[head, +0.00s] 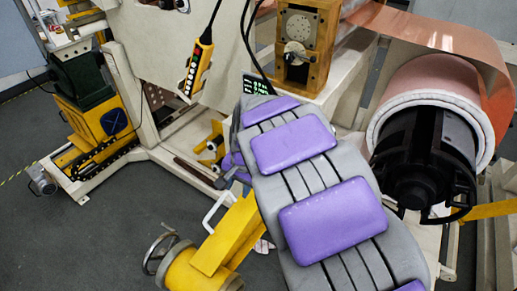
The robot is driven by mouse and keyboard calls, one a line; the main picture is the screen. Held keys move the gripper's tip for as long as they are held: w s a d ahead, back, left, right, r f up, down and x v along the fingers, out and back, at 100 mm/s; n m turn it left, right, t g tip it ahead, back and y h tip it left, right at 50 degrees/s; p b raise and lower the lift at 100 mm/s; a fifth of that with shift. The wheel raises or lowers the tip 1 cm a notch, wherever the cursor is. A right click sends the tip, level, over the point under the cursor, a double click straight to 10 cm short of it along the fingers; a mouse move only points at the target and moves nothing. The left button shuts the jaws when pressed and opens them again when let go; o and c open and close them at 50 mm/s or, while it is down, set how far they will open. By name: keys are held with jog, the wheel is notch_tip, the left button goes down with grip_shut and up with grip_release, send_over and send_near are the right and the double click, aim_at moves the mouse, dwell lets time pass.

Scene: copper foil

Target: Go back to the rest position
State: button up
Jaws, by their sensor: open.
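My arm (318,190), grey with purple pads, rises from the bottom edge through the middle of the head view. Its far end bends down at the left, beside the machine frame. My gripper does not show; the arm or the picture's edge hides it. I cannot see whether anything is held.
A copper foil roll (428,88) on a black chuck (420,160) stands close right of my arm. A yellow pendant (197,68) hangs at upper left. A yellow arm with a handwheel (166,252) is at lower left. Grey floor (80,240) is clear farther left.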

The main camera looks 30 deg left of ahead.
jog(key=s+d+f+m+h+b, duration=0.15)
jog(key=d+b, duration=0.25)
jog(key=d, duration=1)
jog(key=s+d+f+b, duration=0.15)
jog(key=d+b, duration=0.35)
jog(key=d, duration=1)
jog(key=s+d+f+b, duration=0.3)
jog(key=s+d, duration=0.3)
jog(key=s, duration=0.3)
jog(key=s+d+f+g+b, duration=0.1)
jog(key=s+d+f+b, duration=0.2)
jog(key=s+d, duration=0.4)
jog(key=shift+s+d+f+g+h, duration=0.15)
jog(key=shift+s+f+g+h, duration=0.3)
jog(key=shift+s, duration=0.6)
